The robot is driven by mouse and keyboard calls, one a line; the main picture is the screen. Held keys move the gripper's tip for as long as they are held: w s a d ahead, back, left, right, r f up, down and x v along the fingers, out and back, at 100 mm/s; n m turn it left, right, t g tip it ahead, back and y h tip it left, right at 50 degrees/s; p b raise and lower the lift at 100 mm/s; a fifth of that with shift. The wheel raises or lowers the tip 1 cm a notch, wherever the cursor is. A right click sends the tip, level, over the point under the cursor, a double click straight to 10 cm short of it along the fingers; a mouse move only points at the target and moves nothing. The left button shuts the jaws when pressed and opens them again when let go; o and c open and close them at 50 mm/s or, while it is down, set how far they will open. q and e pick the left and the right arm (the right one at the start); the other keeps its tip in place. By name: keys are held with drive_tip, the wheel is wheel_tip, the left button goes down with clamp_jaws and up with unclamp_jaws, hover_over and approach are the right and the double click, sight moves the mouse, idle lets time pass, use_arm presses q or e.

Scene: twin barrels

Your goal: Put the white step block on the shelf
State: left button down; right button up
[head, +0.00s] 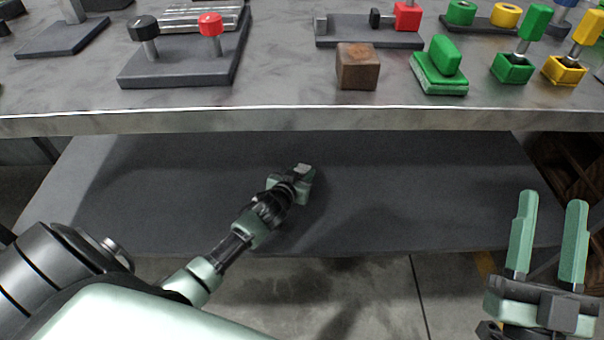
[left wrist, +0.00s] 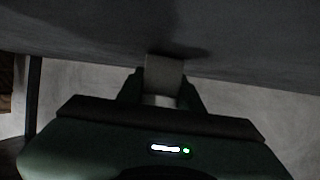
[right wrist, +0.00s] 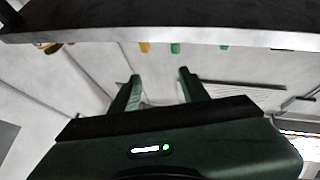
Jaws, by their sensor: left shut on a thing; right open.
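The white step block (left wrist: 164,75) looks pale grey in the dim light and is held between the fingertips of my left gripper (head: 297,182). In the head view only a small pale part of the block (head: 306,170) shows at the gripper's tip. The gripper is over the dark grey lower shelf (head: 420,190), under the tabletop. In the left wrist view the block's far end meets or nearly meets a dark surface; I cannot tell whether it touches. My right gripper (head: 548,225) is open and empty, in front of the shelf at the right.
The tabletop's front edge (head: 300,122) overhangs the shelf. On top stand a dark base with black and red knobs (head: 180,65), a brown cube (head: 357,67), a green block (head: 441,72) and several coloured pieces. Most of the shelf is clear.

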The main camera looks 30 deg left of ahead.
drive_tip(key=shift+s+r, duration=0.1)
drive_tip(key=shift+r, duration=0.05)
use_arm(q)
drive_tip(key=c, duration=0.9)
unclamp_jaws()
drive_tip(key=shift+f, duration=0.1)
use_arm(e)
drive_tip(key=shift+s+r, duration=0.1)
